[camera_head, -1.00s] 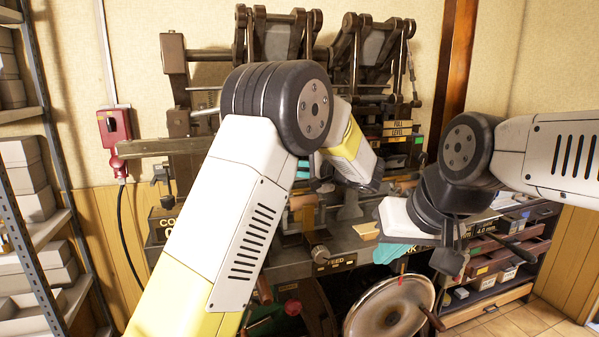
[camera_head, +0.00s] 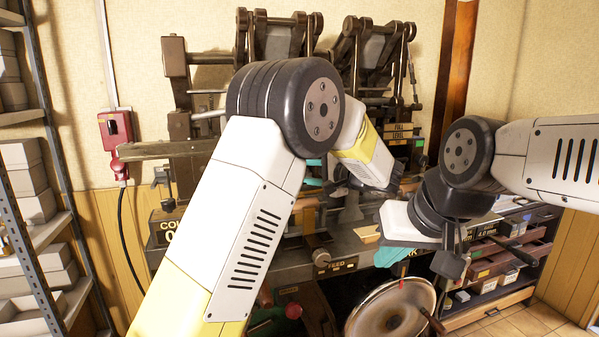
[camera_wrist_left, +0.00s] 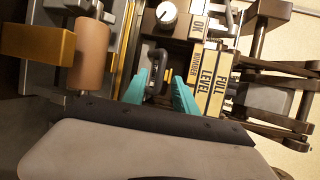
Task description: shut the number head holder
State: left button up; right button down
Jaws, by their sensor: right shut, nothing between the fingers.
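My left gripper (camera_wrist_left: 161,82) shows in the left wrist view with its two teal fingers apart. A dark loop-shaped handle (camera_wrist_left: 157,66) with a yellow mark lies between or just beyond the fingertips; I cannot tell whether they touch it. Plates lettered NUMBER, LEVEL and FULL (camera_wrist_left: 211,82) stand just right of the fingers. I cannot tell for sure which part is the number head holder or how far it is open. In the head view my left arm hides most of that area. My right gripper (camera_head: 389,257) is shut and empty, low in front of the press.
A copper-coloured roller (camera_wrist_left: 92,55) and a round white knob (camera_wrist_left: 167,13) are near the left fingers. A large round metal dish (camera_head: 392,308) is below my right gripper. Drawers (camera_head: 500,255) stand at the right, a shelf (camera_head: 35,190) at the left.

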pick_arm(q)
jog(key=shift+v, duration=1.45)
jog(key=shift+a, duration=0.15)
jog(key=s+a+f+n+g+h, duration=0.15)
jog(key=s+a+g, duration=0.25)
jog(key=s+a, duration=0.4)
jog(key=s+a+f+n+g+h, duration=0.1)
jog(key=s+a+n+g+h, duration=0.2)
jog(key=s+a, duration=0.5)
jog(key=s+a+n+t+h, duration=0.1)
jog(key=s+n+h, duration=0.4)
jog(key=s, duration=1.2)
jog(key=a+h, duration=0.1)
jog(key=h, duration=0.2)
jog(key=shift+f+n, duration=0.3)
jog(key=shift+n, duration=0.05)
